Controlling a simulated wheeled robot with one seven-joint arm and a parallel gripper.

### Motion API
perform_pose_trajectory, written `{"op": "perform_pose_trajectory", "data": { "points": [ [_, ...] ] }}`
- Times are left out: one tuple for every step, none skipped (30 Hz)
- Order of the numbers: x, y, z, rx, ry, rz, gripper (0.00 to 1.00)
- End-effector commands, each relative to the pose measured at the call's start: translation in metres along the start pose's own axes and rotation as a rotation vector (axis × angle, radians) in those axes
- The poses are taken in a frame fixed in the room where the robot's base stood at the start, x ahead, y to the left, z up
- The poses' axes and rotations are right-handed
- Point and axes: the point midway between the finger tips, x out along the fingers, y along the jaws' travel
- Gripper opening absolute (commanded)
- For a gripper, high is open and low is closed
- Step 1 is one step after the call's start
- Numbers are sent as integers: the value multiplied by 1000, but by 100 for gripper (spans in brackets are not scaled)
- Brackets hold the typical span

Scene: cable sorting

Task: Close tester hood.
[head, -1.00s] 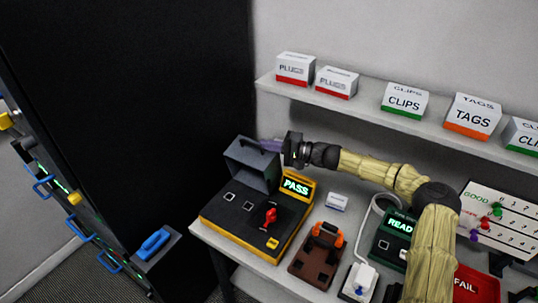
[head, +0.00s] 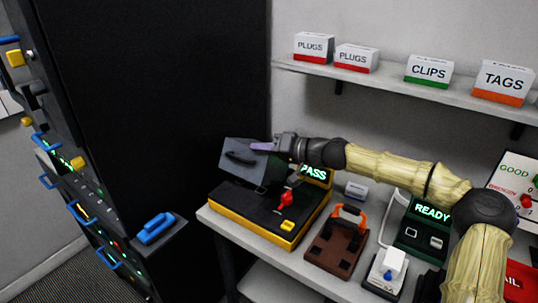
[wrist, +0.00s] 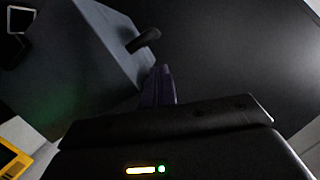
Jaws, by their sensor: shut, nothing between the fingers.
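The tester (head: 262,216) is a black box with a yellow base at the left end of the bench, with a lit PASS display (head: 314,173). Its grey hood (head: 240,162) is tilted partway over the back of the tester, with a dark handle (head: 240,157) on it. My gripper (head: 262,146) is shut and empty, its purple fingers at the hood's upper edge in the head view. In the wrist view the fingers (wrist: 158,86) lie close to the hood (wrist: 85,65), below its handle (wrist: 143,40). Whether they touch it I cannot tell.
A red lever (head: 286,198) stands on the tester. A brown fixture (head: 336,240) and a green READY unit (head: 424,232) are to the right. A black cabinet (head: 170,100) stands at the left, and a shelf (head: 390,80) with boxes is above.

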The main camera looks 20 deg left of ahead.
Motion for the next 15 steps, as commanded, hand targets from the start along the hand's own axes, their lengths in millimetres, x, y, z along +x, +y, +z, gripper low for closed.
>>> {"op": "perform_pose_trajectory", "data": {
  "points": [
    [3, 5, 12, -35, -1, 8, 0],
    [4, 5, 16, -54, -1, 13, 0],
    [6, 4, 20, -80, -1, 20, 0],
    [7, 4, 24, -100, -1, 25, 0],
    [8, 4, 28, -119, -1, 30, 0],
    [9, 3, 33, -145, -1, 36, 0],
    [10, 2, 36, -165, -1, 41, 0],
    [11, 2, 40, -184, -1, 46, 0],
    [12, 2, 45, -210, -1, 53, 0],
    [13, 2, 49, -230, -2, 58, 0],
    [14, 2, 53, -249, -1, 63, 0],
    [16, 3, 57, -275, 0, 70, 0],
    [16, 3, 62, -296, -1, 75, 0],
    [18, 3, 65, -315, -1, 80, 0],
    [19, 4, 70, -342, 0, 87, 0]
  ]
}}
